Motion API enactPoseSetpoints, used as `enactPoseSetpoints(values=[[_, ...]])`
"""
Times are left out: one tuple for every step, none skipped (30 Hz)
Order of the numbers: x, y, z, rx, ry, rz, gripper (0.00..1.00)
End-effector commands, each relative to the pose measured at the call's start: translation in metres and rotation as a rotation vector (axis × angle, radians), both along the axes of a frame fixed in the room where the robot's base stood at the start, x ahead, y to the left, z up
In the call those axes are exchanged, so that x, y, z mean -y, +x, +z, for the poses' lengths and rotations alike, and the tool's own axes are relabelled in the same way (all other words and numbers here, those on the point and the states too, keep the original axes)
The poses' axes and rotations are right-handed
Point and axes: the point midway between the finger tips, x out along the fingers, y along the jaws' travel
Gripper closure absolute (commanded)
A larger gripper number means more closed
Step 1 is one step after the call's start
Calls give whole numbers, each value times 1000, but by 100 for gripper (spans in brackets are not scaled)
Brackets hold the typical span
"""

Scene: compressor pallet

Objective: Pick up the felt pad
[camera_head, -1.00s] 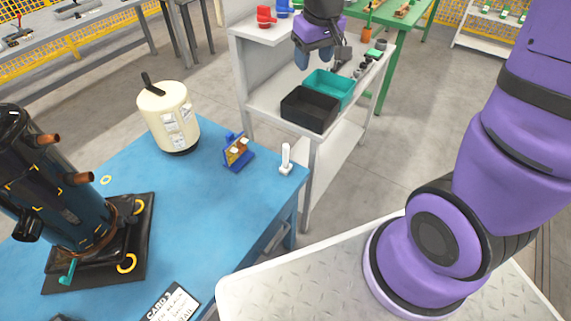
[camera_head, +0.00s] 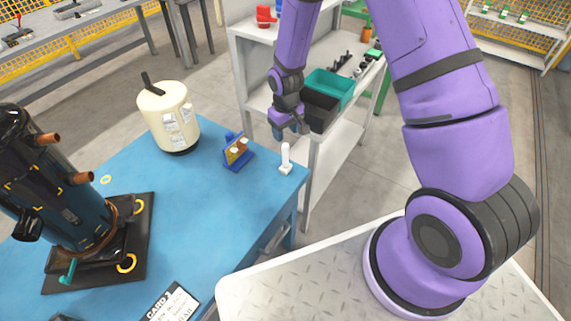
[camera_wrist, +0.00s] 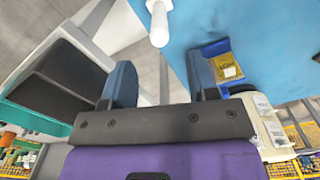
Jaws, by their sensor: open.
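I cannot clearly make out a felt pad in either view. My gripper (camera_head: 288,131) is open and empty, above the far right corner of the blue table (camera_head: 220,215). In the wrist view its two fingers (camera_wrist: 161,84) stand wide apart with nothing between them. A white upright peg-like piece (camera_head: 285,160) stands near the table corner, just below my gripper in the head view. It also shows beyond the fingers in the wrist view (camera_wrist: 158,27). A blue holder (camera_head: 238,164) with a yellow-brown packet and small pale pieces stands to its left.
A black bin (camera_head: 321,109) and a teal bin (camera_head: 328,83) are on the grey shelf behind my gripper. A cream canister (camera_head: 165,117) and a dark compressor (camera_head: 70,215) stand on the blue table. A printed card (camera_head: 173,302) lies at its front.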

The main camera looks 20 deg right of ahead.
Motion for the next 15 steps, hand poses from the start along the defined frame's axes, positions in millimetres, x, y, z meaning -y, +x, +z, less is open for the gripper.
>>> enactPoseSetpoints(values=[[0,-1,-8,-3,-1,0,46],[0,-1,-13,-3,0,0,46],[0,-1,-18,-3,-1,0,46],[0,-1,-23,-4,0,0,46],[0,-1,-27,-4,0,0,46],[0,-1,-32,-3,0,0,46],[0,0,-35,-2,-1,0,46],[0,-1,-38,-3,-1,0,46],[0,-1,-41,-3,-1,0,46],[0,0,-43,-2,-1,0,46],[0,0,-44,-1,0,0,46],[0,0,-45,0,0,0,46],[0,0,-46,0,0,0,46],[0,0,-48,0,0,0,46],[0,1,-50,-1,0,0,46]])
